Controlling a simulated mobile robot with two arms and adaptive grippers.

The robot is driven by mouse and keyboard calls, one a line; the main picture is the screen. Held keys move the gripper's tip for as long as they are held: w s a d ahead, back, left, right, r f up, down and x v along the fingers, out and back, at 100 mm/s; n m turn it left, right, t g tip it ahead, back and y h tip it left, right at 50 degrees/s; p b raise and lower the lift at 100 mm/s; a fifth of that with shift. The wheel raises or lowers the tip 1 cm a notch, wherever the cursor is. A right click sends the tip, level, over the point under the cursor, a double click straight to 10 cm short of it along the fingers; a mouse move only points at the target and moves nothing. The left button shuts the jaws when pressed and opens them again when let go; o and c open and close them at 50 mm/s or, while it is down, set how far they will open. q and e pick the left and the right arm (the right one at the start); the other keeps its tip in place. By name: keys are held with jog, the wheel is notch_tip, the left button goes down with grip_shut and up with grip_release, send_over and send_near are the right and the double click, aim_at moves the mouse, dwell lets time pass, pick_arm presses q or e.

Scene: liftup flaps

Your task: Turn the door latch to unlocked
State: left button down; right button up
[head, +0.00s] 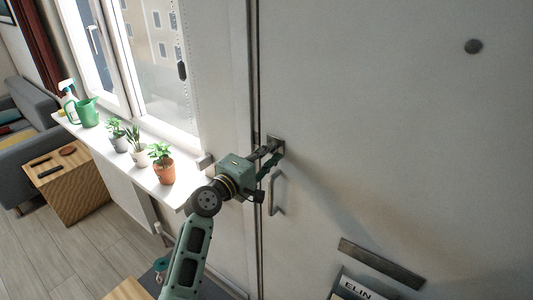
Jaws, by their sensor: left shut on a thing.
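The white door (400,120) fills the right half of the head view. The door latch (278,144) is a small dark square plate near the door's left edge, above the door handle (274,194). My left gripper (271,152) is at the latch, its fingers closed on the latch's turning part. The fingers and gripper body hide most of that part, so its angle cannot be told. My right gripper is not in view.
A windowsill (178,188) with potted plants (161,163), a green watering can (84,112) and a spray bottle (68,95) runs along the left. A mail slot (380,263) sits low on the door. A wooden side table (75,185) and grey sofa (32,100) stand farther left.

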pick_arm(q)
jog(key=shift+m+b, duration=4.85)
jog(key=shift+m, duration=3.95)
jog(key=c, duration=1.9)
grip_release()
jog(key=shift+o, duration=0.2)
